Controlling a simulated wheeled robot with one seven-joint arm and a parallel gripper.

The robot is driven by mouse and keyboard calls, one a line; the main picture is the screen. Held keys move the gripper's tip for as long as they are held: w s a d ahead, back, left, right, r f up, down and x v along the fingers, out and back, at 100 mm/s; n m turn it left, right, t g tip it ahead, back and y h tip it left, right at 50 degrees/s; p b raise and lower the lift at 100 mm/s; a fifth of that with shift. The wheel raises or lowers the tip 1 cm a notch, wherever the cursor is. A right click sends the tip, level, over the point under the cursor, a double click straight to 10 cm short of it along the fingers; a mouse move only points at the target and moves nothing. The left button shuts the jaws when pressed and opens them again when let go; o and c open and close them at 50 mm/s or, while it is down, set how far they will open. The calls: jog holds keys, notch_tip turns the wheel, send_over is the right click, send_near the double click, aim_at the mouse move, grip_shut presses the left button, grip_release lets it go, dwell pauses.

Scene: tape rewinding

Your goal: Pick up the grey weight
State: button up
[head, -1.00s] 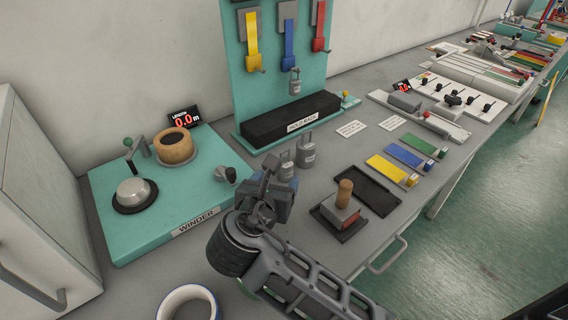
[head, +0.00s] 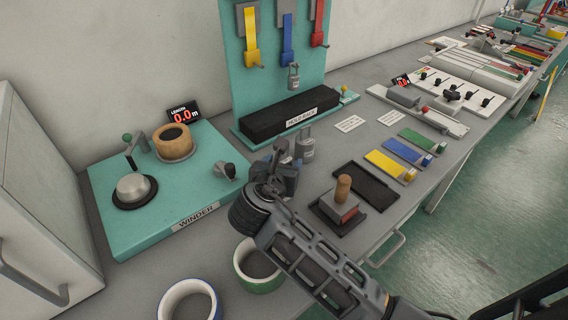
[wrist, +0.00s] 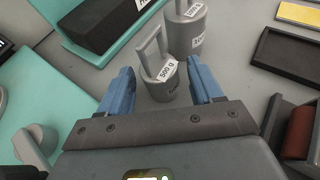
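Two grey metal weights with loop handles stand on the bench. The smaller weight (wrist: 159,82), labelled 500 g, is upright between the spread blue fingertips of my gripper (wrist: 160,88) in the wrist view. Both fingers look apart from it. In the head view my gripper (head: 283,168) is in front of the weights and hides most of the smaller one. Another small weight (head: 294,77) hangs below the blue strip on the board.
The teal winder (head: 190,215) is at left. A black hold block (head: 290,115) lies behind the weights. A black tray (head: 366,184) and a wooden-handled stamp-like block (head: 340,206) sit to the right. White (head: 188,287) and green (head: 243,277) rings are in front.

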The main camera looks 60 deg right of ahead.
aim_at(282, 162)
grip_shut()
dwell(0.4)
notch_tip(282, 162, up, 10)
jog(key=shift+r+p, duration=0.1)
jog(key=shift+p, duration=0.25)
dwell(0.3)
